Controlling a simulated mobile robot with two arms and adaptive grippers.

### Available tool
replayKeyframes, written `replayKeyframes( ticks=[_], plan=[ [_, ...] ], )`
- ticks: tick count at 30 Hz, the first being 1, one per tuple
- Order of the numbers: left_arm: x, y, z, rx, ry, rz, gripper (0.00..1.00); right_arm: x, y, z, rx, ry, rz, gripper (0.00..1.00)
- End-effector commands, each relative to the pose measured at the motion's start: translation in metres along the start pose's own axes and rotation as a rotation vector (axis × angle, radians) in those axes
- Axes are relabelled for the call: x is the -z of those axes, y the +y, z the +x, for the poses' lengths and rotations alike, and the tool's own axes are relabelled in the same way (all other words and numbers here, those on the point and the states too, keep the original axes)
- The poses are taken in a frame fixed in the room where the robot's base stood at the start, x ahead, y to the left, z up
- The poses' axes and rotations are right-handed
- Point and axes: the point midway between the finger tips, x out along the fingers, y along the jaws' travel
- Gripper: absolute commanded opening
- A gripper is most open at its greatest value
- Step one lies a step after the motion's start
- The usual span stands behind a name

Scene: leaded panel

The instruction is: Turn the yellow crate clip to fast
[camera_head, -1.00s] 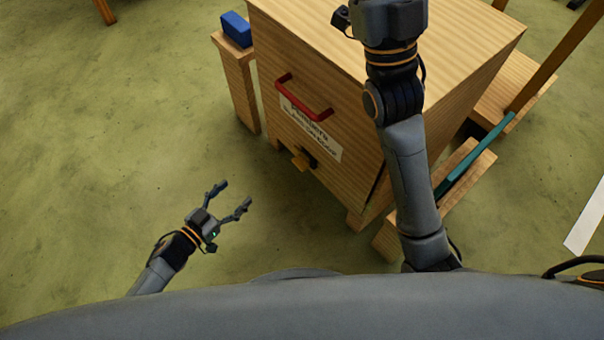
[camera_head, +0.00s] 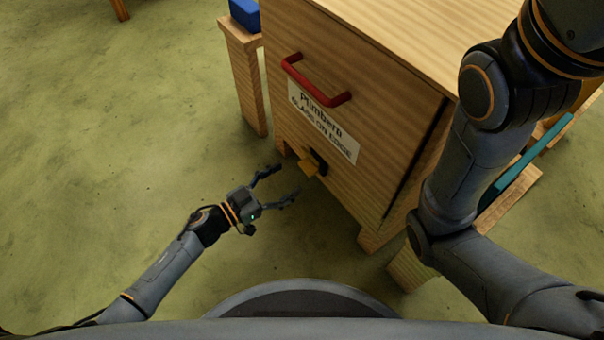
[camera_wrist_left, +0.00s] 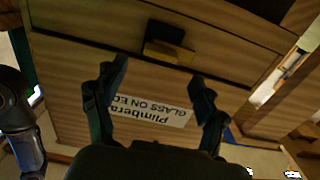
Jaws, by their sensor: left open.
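The yellow clip (camera_head: 309,167) sticks out from a small black mount low on the front of the wooden crate (camera_head: 390,140), below a white label (camera_head: 322,124). In the left wrist view the clip (camera_wrist_left: 168,53) lies crosswise, beyond and between the fingertips. My left gripper (camera_head: 289,183) is open and empty, just left of and slightly below the clip in the head view, with a small gap to it. Its open fingers also show in the left wrist view (camera_wrist_left: 160,85). My right arm crosses the right side of the head view, and its gripper is out of frame.
A red handle (camera_head: 312,84) juts from the crate front above the label. A wooden post (camera_head: 244,80) with a blue block (camera_head: 244,14) on top stands left of the crate. A teal strip (camera_head: 525,165) lies at the right. The green floor at left is open.

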Motion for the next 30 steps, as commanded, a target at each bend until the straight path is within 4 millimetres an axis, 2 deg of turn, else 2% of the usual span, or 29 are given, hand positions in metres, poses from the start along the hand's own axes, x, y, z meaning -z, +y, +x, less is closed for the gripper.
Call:
replayKeyframes(
  ticks=[3,9,13,21,23,29,30],
  plan=[
    [-0.004,0.000,0.025,-0.001,0.004,0.002,0.72,0.006,-0.003,-0.014,0.001,0.002,0.000,0.00],
    [-0.002,0.000,0.050,0.000,0.001,0.000,0.72,0.009,-0.005,-0.024,0.001,0.002,0.000,0.00],
    [-0.001,0.000,0.056,0.000,0.001,0.000,0.72,0.010,-0.005,-0.026,0.001,0.002,0.000,0.00],
    [0.000,0.000,0.057,0.001,0.000,-0.001,0.72,0.010,-0.006,-0.025,0.001,0.002,0.000,0.00],
    [0.000,0.000,0.057,0.001,0.000,-0.001,0.61,0.010,-0.006,-0.025,0.001,0.002,0.000,0.00],
    [0.000,0.000,0.057,0.001,0.000,-0.001,0.21,0.010,-0.006,-0.025,0.001,0.003,0.000,0.00],
    [0.000,0.000,0.057,0.001,0.000,-0.001,0.17,0.010,-0.006,-0.025,0.001,0.003,0.000,0.00]
  ],
)
